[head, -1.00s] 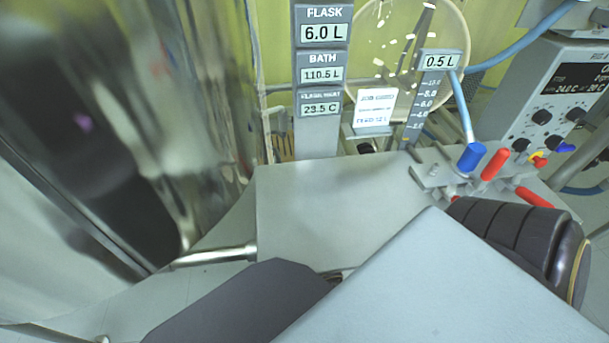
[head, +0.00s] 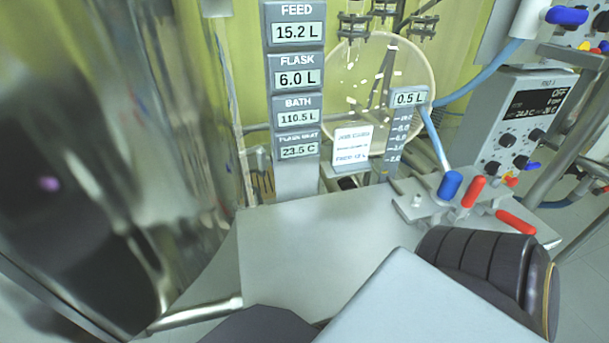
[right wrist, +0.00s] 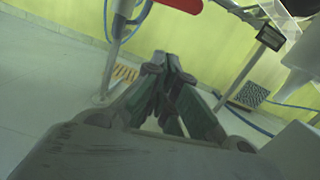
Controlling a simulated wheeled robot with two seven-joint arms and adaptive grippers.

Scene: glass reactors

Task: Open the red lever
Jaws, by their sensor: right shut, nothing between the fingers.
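In the head view, a red lever (head: 473,192) stands tilted on a grey metal valve block (head: 428,212) at the right. A second red lever (head: 516,222) lies lower to its right, and a blue handle (head: 450,185) is just left of the upright one. My right gripper (right wrist: 166,58) shows in the right wrist view with its dark fingers together and nothing between them. Part of a red handle (right wrist: 182,4) is at the top edge there, apart from the fingertips. Which lever it is I cannot tell. My left gripper is not in view.
A display post (head: 296,100) and a round glass vessel (head: 385,80) stand behind a bare grey plate (head: 310,235). A control box (head: 530,115) is at the right, with a blue hose (head: 478,82) nearby. A large shiny metal surface (head: 110,130) fills the left.

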